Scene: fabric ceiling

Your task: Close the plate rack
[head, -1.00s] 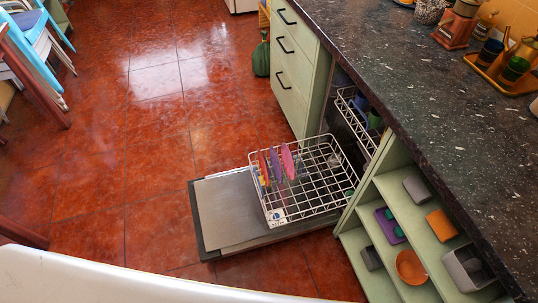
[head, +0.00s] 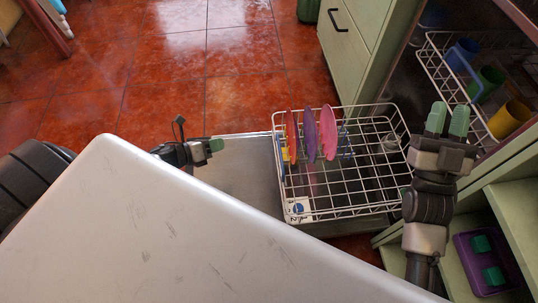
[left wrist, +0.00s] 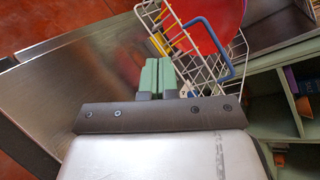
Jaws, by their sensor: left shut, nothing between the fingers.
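The plate rack (head: 372,186), a white wire basket, is pulled out over the open dishwasher door (head: 240,172) in the head view. It holds a red plate (head: 291,138), a purple plate (head: 310,133) and a pink plate (head: 328,130), all upright. My left gripper (head: 217,146) is shut and empty, left of the rack and apart from it. In the left wrist view its green fingers (left wrist: 157,72) are together, with the rack's wire corner (left wrist: 150,12) beyond them. My right gripper (head: 448,118) is right of the rack, near the dishwasher opening; its fingers look close together.
An upper rack (head: 435,62) with several cups sits inside the dishwasher. Green drawers (head: 347,45) stand beyond the rack, and green shelves (head: 515,215) are at the right. Tiled red floor (head: 150,75) lies open at the left.

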